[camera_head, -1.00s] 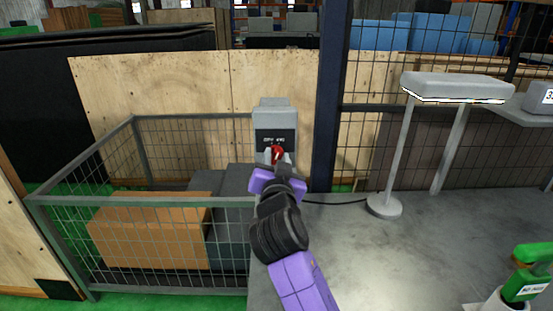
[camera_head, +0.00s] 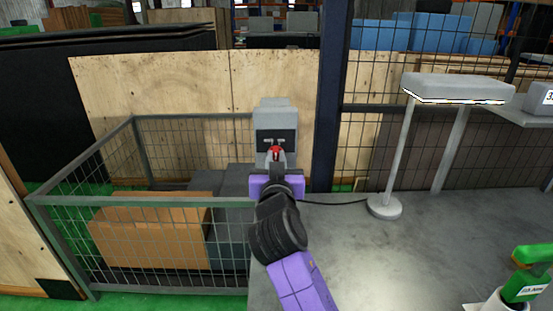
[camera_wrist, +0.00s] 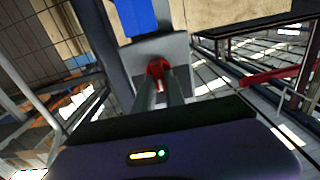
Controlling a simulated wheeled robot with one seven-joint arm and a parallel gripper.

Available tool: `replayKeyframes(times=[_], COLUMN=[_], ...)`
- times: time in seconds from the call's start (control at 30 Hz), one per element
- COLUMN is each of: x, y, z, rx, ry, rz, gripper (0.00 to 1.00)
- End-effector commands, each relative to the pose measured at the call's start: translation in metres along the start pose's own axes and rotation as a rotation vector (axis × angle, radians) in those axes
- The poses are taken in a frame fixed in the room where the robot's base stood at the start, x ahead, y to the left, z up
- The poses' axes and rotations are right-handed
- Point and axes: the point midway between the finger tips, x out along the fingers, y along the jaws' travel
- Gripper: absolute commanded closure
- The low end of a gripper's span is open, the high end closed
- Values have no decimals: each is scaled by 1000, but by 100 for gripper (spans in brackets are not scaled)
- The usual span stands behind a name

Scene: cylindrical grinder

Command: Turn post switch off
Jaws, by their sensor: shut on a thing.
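The post switch is a grey box (camera_head: 276,116) with a dark label panel and a red knob (camera_head: 275,153) on its lower front. It stands at the end of the grey surface, beside the dark blue post. In the wrist view the red knob (camera_wrist: 157,69) sits between the tips of my two fingers, in front of the grey box face (camera_wrist: 172,50). My gripper (camera_head: 276,161) is shut on the red knob. The knob's exact angle and its lower part are partly hidden by the fingers.
A wire mesh cage (camera_head: 180,235) with a brown box is at left. A lamp (camera_head: 457,88) on a round base (camera_head: 384,207) stands at right, with a black cable running toward the switch. A green-handled object (camera_head: 528,270) is at lower right. The grey surface (camera_head: 370,260) between is mostly clear.

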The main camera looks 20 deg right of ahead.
Motion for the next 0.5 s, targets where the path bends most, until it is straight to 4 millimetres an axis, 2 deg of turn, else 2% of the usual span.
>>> replayKeyframes(times=[0.2, 0.5], x=[0, 0], y=[-1, -2], z=[0, 1], rx=[-168, -323], ry=[0, -1], rz=[0, 0], gripper=[100, 100])
